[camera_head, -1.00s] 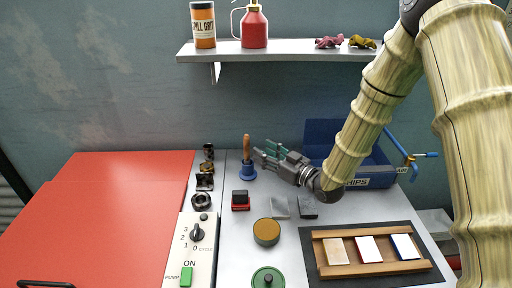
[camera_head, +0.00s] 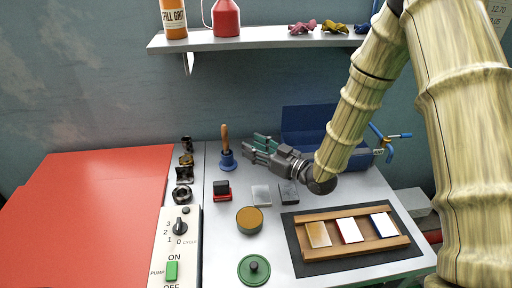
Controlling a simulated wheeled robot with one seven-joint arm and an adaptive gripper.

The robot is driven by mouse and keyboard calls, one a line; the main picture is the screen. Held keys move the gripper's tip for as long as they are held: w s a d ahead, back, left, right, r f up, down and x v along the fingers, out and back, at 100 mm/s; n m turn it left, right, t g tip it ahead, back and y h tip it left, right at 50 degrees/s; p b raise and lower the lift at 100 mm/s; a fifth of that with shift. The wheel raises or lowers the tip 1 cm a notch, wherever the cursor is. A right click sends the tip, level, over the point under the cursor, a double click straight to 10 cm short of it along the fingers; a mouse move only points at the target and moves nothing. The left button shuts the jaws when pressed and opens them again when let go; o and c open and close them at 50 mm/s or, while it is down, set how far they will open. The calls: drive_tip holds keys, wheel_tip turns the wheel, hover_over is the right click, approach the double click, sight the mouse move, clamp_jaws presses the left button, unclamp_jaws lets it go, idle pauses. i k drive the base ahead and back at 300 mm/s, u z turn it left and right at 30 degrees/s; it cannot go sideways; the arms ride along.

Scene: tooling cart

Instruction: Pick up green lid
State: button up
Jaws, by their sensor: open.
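The green lid (camera_head: 254,269) is a round disc with a dark knob, lying flat on the grey cart top near the front edge. My gripper (camera_head: 249,148) is open and empty, at the back of the cart top beside the blue bell with a wooden handle (camera_head: 227,155). It points left and is well behind the lid. Nothing covers the lid.
A round tin with a brown top (camera_head: 249,219) stands just behind the lid. A wooden rack with three plates (camera_head: 356,258) lies on a dark mat to the right. A control panel (camera_head: 188,243) is on the left. A blue bin (camera_head: 306,118) stands behind my arm.

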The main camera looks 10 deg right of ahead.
sight(254, 270)
drive_tip(key=k, duration=1.5)
